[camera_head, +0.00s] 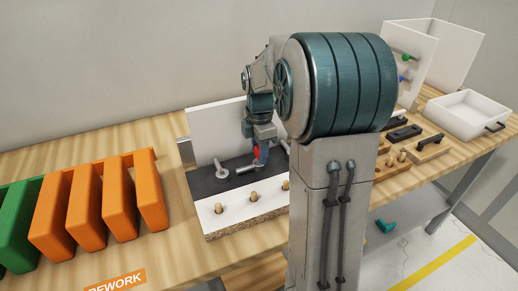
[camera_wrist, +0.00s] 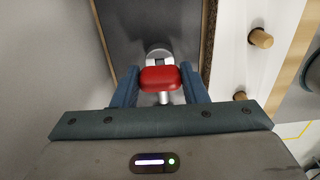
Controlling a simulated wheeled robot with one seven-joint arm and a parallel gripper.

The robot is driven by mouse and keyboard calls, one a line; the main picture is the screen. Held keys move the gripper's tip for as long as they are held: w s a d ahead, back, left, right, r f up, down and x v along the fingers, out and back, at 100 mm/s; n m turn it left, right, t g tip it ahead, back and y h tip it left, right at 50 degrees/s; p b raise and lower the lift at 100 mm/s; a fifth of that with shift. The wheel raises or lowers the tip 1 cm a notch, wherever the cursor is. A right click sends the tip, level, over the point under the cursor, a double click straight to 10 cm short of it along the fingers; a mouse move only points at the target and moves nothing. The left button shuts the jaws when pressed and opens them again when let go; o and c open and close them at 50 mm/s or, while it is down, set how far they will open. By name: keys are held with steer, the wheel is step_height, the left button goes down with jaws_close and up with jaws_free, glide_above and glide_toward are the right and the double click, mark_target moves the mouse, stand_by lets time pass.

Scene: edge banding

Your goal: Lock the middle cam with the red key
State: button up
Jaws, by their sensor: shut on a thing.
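My gripper (camera_head: 260,161) is over the dark strip of the white panel fixture, fingers pointing down. In the wrist view its two blue fingers (camera_wrist: 159,84) are shut on the red key (camera_wrist: 158,77), one on each side of the handle. The key shows as a small red patch in the head view (camera_head: 257,153). A silver cam part (camera_wrist: 158,53) shows just beyond the handle, and a silver bar shows below it. In the head view a silver lever (camera_head: 245,170) lies beside the fingertips, and the left cam (camera_head: 221,172) is left of it. The key's tip is hidden, so I cannot tell whether it is seated.
The white panel (camera_head: 237,213) carries several wooden dowels along its front. Orange blocks (camera_head: 110,200) and green ones stand at left. White bins (camera_head: 468,112) and dark-topped wooden blocks (camera_head: 405,133) are at right. My arm hides the table's middle.

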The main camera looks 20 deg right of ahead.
steer(key=shift+f, duration=0.35)
stand_by(0.5)
steer(key=m, duration=0.4)
steer(key=shift+a+m, duration=0.1)
steer(key=shift+m, duration=0.3)
